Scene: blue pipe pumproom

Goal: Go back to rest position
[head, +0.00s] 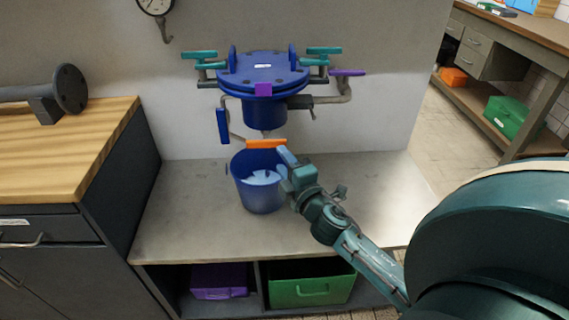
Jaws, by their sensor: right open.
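My right gripper (283,170) comes in from the right on a teal arm. It is at the right rim of a blue bucket (263,197), with its fingers apart and nothing seen between them. I cannot tell whether it touches the bucket. The bucket stands upright on the grey bench with something pale blue inside. An orange lever (266,143) lies level just above the bucket, below the blue pipe vessel (264,75), close to the upper fingertip. My left gripper is not in view.
The grey bench (375,190) is clear right of the bucket. The vessel carries teal handles (199,55) and a purple lever (347,72). A wooden-topped cabinet (70,150) stands at left. Purple (219,281) and green (312,284) bins sit below. A workbench (515,30) stands at back right.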

